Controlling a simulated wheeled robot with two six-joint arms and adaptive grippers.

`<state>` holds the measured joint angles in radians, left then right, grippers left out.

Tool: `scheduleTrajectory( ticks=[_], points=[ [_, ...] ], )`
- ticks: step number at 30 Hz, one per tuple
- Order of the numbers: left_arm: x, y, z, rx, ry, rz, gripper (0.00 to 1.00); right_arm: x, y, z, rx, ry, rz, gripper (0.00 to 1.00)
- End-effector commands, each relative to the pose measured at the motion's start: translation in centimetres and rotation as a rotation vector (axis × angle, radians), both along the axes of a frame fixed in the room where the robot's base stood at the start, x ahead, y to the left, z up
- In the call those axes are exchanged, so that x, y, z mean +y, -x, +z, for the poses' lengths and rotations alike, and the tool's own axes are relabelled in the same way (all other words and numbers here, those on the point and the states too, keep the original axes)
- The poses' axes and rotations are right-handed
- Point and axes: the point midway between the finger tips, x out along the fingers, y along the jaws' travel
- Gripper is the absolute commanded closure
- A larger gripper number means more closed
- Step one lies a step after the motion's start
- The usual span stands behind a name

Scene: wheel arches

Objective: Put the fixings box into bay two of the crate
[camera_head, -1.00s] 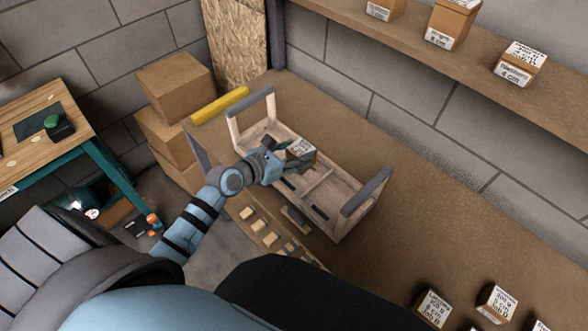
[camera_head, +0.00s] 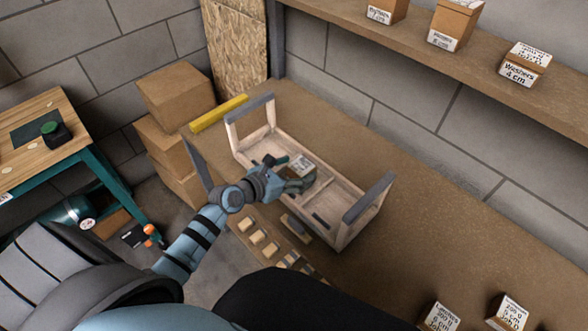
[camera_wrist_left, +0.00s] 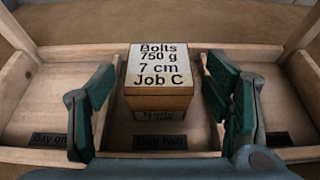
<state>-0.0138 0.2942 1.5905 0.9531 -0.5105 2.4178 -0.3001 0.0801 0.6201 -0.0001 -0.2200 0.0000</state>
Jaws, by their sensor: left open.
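The fixings box (camera_wrist_left: 160,70) is a small brown carton with a white label reading Bolts 750 g 7 cm Job C. It stands upright in the middle bay of the crate, behind the Bay two tag (camera_wrist_left: 160,142). In the head view, the box (camera_head: 302,164) is partly hidden by my gripper. The crate (camera_head: 347,228) is a pale wooden tray with grey-topped end handles. My left gripper (camera_wrist_left: 163,100) is open, with one green-padded finger on each side of the box and a small gap at each side. It also shows in the head view (camera_head: 297,182). My right gripper is not in view.
The Bay one tag (camera_wrist_left: 50,139) marks the bay on the left. A yellow bar (camera_head: 219,113) lies behind the crate. Labelled boxes stand on the shelf (camera_head: 400,42) and at the bench's lower right. The brown bench top (camera_head: 450,215) right of the crate is clear.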

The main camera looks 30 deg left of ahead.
Motion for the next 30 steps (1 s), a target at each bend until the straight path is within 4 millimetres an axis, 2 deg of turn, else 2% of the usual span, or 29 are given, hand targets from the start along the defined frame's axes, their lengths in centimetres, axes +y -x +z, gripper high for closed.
scheduleTrajectory(
  ticks=[5, 8, 15, 21, 30],
  points=[
    [0.1, 0.2, 0.5, 0.001, -0.001, 0.001, 0.29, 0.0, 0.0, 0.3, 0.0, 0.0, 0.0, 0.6],
    [0.6, 1.4, 1.1, 0.002, -0.003, 0.0, 0.29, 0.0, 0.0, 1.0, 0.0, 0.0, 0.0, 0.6],
    [2.3, 6.7, 3.6, 0.003, -0.003, -0.003, 0.29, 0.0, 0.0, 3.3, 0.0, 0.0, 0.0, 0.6],
    [3.4, 9.8, 4.8, 0.001, -0.002, -0.001, 0.29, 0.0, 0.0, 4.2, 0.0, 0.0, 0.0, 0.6],
    [3.7, 10.5, 4.9, -0.001, 0.001, 0.0, 0.29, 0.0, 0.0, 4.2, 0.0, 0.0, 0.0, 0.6]
  ],
)
